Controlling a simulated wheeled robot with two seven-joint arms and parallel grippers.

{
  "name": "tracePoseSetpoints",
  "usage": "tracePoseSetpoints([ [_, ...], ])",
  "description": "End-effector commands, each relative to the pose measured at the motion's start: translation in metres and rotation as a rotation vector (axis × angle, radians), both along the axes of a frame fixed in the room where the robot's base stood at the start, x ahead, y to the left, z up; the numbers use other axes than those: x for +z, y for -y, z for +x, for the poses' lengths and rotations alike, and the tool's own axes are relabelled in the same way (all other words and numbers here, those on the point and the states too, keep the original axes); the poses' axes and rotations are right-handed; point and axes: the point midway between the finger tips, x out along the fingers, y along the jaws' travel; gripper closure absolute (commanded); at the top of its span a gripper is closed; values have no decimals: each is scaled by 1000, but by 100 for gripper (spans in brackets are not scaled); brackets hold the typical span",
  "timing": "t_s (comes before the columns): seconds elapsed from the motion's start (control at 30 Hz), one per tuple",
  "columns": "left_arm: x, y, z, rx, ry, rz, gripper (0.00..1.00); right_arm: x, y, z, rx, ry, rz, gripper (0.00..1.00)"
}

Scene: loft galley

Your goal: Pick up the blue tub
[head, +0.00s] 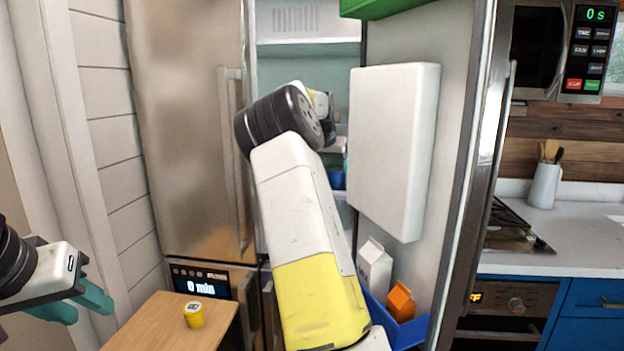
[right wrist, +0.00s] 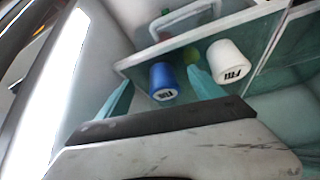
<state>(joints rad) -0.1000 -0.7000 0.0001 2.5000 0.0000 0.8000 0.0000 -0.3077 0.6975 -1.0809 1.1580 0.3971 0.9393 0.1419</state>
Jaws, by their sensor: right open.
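The blue tub (right wrist: 163,82) with a dark-on-white label stands on a fridge shelf in the right wrist view. A bit of blue inside the fridge in the head view (head: 336,179) appears to be the same tub. My right gripper (right wrist: 162,92) is open, with one teal finger on each side of the tub in that view; I cannot tell whether either touches it. In the head view my right arm hides that gripper. My left gripper (head: 92,309) is at the lower left, its teal fingers apart and empty, away from the fridge.
A white tub (right wrist: 230,61) stands just right of the blue one, near the right finger. The open fridge door (head: 455,130) holds a white carton (head: 374,268) and an orange carton (head: 400,302) in a blue bin. A yellow tub (head: 194,314) sits on a wooden table (head: 150,325).

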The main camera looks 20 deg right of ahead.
Motion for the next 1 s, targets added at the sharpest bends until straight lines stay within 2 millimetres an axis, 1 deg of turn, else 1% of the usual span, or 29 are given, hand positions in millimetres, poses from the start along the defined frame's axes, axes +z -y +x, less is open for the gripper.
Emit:
tracePoseSetpoints([
  [0.03, 0, 0, 0, 0, 0, 0, 64, 0, 7, 6, -2, -2, -3, 23],
  [0.13, 0, 0, 0, 0, 0, 0, 64, 0, 15, 15, -2, -1, -2, 23],
  [0.33, 0, 0, 0, 0, 0, 0, 64, -1, 21, 23, 0, -1, 1, 23],
  [0.43, 0, 0, 0, 0, 0, 0, 64, -9, 25, 26, 0, -4, 0, 23],
  [0.6, 0, 0, 0, 0, 0, 0, 64, -31, 34, 36, -1, -3, 0, 23],
  [0.7, 0, 0, 0, 0, 0, 0, 64, -40, 38, 41, -1, -2, 1, 23],
  [0.97, 0, 0, 0, 0, 0, 0, 64, -42, 39, 43, 1, -1, 0, 23],
  [1.0, 0, 0, 0, 0, 0, 0, 64, -42, 39, 43, 1, -1, 0, 25],
])
